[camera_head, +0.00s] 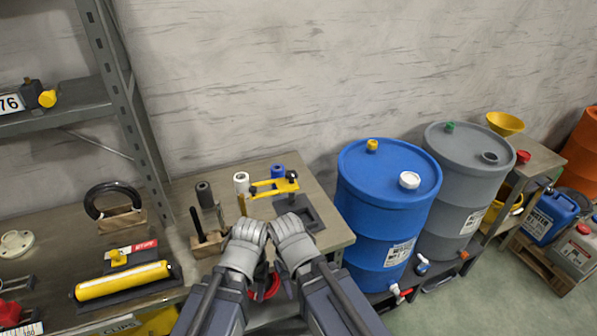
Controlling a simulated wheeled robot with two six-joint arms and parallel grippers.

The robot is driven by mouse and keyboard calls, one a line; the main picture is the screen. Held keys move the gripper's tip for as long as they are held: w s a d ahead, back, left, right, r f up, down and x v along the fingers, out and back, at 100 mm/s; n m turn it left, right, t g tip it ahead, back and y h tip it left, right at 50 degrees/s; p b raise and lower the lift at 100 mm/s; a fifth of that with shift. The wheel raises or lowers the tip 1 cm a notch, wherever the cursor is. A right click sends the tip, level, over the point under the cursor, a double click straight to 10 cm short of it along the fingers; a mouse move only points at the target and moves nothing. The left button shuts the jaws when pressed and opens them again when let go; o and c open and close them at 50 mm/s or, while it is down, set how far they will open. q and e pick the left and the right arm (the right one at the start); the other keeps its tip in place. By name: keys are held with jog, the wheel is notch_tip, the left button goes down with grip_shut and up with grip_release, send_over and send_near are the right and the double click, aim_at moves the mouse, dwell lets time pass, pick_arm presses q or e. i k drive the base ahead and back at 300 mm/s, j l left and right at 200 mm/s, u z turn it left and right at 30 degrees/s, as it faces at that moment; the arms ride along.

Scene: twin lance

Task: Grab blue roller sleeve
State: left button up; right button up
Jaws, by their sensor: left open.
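The blue roller sleeve (277,172) stands upright near the back of the workbench. It is partly hidden behind a yellow frame tool (272,187). A white sleeve (241,181) and a dark grey sleeve (205,194) stand in a row to its left. My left gripper (250,238) is open over the front of the bench, below and left of the blue sleeve and apart from it. My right gripper (288,232) is close beside it on the right, also apart from the sleeve. Its fingers are seen from behind, so its opening is unclear.
A dark tray (305,218) lies right of the grippers, and a wooden block (208,244) stands to their left. A red round object (265,288) is partly hidden below them. A blue drum (385,205) stands close beyond the bench's right edge. A metal shelf post (120,85) rises at left.

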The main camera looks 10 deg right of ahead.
aim_at(277, 170)
jog(key=i+l, duration=0.1)
jog(key=l, duration=0.5)
jog(key=i+l, duration=0.1)
jog(key=l, duration=0.5)
jog(key=i+l, duration=0.1)
jog(key=l, duration=0.5)
jog(key=i+l, duration=0.1)
jog(key=l, duration=0.5)
